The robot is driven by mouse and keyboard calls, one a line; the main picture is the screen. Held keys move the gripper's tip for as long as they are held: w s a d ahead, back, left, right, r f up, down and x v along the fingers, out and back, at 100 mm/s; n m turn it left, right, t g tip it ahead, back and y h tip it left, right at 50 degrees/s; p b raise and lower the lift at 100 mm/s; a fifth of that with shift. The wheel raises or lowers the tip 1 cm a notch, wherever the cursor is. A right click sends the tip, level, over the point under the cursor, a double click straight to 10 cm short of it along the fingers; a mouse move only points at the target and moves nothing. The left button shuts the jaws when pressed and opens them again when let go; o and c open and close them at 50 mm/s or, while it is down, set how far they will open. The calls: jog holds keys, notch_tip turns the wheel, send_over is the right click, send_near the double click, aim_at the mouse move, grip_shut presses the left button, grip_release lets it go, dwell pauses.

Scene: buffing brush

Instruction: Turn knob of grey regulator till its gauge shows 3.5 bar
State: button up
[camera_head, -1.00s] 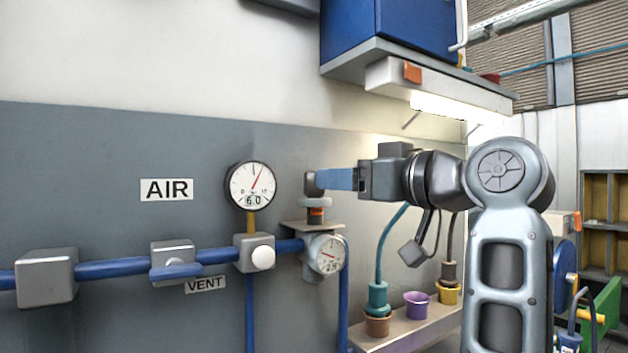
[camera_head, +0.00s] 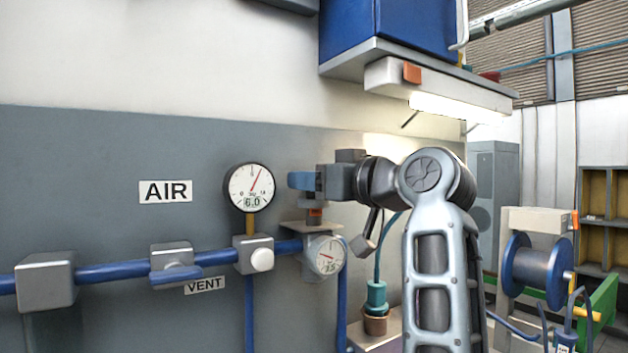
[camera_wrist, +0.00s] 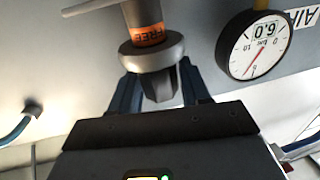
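The grey regulator (camera_head: 313,228) hangs on the blue air pipe; its small round gauge (camera_head: 327,255) faces out below, with digits too small to read surely. Its knob is mostly behind my fingers in the head view. In the wrist view the dark knob (camera_wrist: 159,84) sits between my two fingers, beyond it a round grey collar (camera_wrist: 150,55) and an orange band (camera_wrist: 147,35) reading FREE. My gripper (camera_head: 301,181) has its blue fingers on both sides of the knob. In the wrist view my gripper (camera_wrist: 160,92) looks open, with gaps beside the knob.
A larger gauge (camera_head: 249,187) reading 6.0 stands left of my fingers. A grey valve with a blue handle (camera_head: 176,272) is farther left, above the VENT label (camera_head: 205,285). A lamp (camera_head: 455,108) hangs above.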

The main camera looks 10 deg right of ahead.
jog(key=c, duration=0.6)
jog(key=shift+c, duration=0.2)
jog(key=shift+h, duration=0.3)
jog(key=m+t+h+p, duration=0.1)
jog(key=m+h+p, duration=0.1)
jog(key=m+h, duration=0.1)
jog(key=shift+r+t+h, duration=0.1)
jog(key=shift+t+h, duration=0.3)
jog(key=m+h+p, duration=0.1)
jog(key=m+h, duration=0.1)
jog(key=h, duration=0.1)
jog(key=shift+a+h, duration=0.15)
jog(key=shift+h, duration=0.15)
jog(key=shift+m+h, duration=1.8)
jog(key=shift+h, duration=1)
jog(key=o, duration=0.9)
